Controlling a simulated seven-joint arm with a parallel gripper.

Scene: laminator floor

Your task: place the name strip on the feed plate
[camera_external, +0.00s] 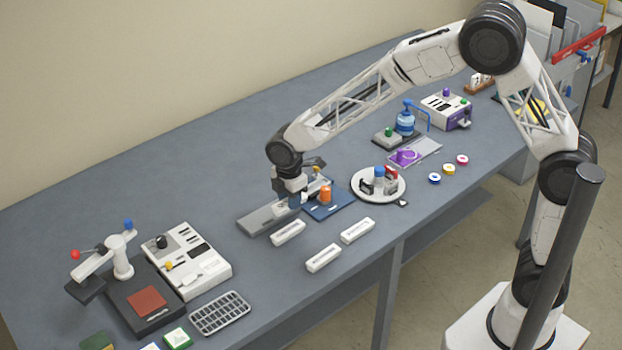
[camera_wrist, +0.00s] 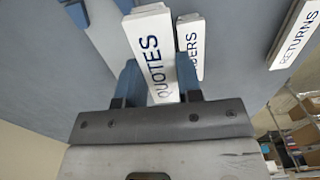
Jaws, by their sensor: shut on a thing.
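My gripper (camera_wrist: 160,78) is shut on a white name strip marked QUOTES (camera_wrist: 150,45), which lies between its two blue fingers. Behind the held strip is a partly hidden strip ending in DERS (camera_wrist: 194,35). A RETURNS strip (camera_wrist: 296,38) is at the right.
White strips (camera_external: 323,257) lie on the table in front. A blue plate with an orange knob (camera_external: 326,195) is right beside my gripper. A round white tray (camera_external: 394,193) with small items stands further right. A white machine (camera_external: 188,262) stands left.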

